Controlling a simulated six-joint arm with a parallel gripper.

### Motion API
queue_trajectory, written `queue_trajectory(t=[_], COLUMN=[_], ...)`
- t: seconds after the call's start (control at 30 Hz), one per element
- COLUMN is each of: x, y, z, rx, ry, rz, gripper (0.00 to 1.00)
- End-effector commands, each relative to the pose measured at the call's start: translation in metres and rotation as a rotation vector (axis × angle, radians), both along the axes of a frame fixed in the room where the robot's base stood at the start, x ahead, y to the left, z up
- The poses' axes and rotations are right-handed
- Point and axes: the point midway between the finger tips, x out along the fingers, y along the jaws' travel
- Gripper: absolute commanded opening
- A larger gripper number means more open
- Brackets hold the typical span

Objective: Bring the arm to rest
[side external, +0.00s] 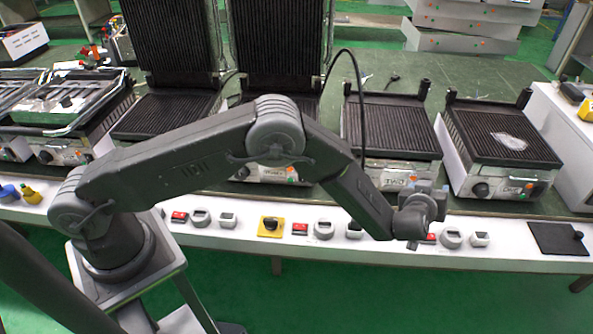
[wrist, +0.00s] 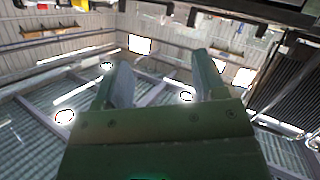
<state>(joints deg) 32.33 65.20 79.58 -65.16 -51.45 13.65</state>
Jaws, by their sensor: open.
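My gripper (side external: 432,200) is at the end of my arm, in front of the bench edge and near the red switch at the right, in the side view. In the wrist view my gripper (wrist: 160,82) shows two grey fingers standing apart with nothing between them. Behind the fingers is the ceiling with lamps, so the wrist camera looks upward. My arm reaches from its base at the lower left across to the right, bent at the elbow.
Several grills stand on the bench, among them one with a pale patch (side external: 508,138) and one labelled TWO (side external: 392,135). Knobs and red switches (side external: 300,229) line the white front panel (side external: 480,258). A black plate (side external: 556,239) lies at the right. Green floor (side external: 350,300) in front is clear.

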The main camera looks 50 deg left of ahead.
Motion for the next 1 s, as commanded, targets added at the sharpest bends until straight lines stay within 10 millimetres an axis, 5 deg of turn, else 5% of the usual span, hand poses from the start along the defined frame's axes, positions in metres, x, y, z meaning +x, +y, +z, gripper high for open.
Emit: queue_trajectory(t=[0.03, 0.23, 0.5, 0.73, 1.0], x=[0.006, -0.001, -0.067, -0.160, -0.289], y=[0.004, 0.018, 0.058, 0.105, 0.164], z=[0.034, 0.133, 0.235, 0.278, 0.277], rx=[-0.032, -0.109, -0.118, -0.054, 0.063], ry=[0.003, 0.059, 0.173, 0.317, 0.539], rz=[-0.043, -0.232, -0.447, -0.563, -0.586], gripper=[0.64, 0.64, 0.64, 0.64, 0.64])
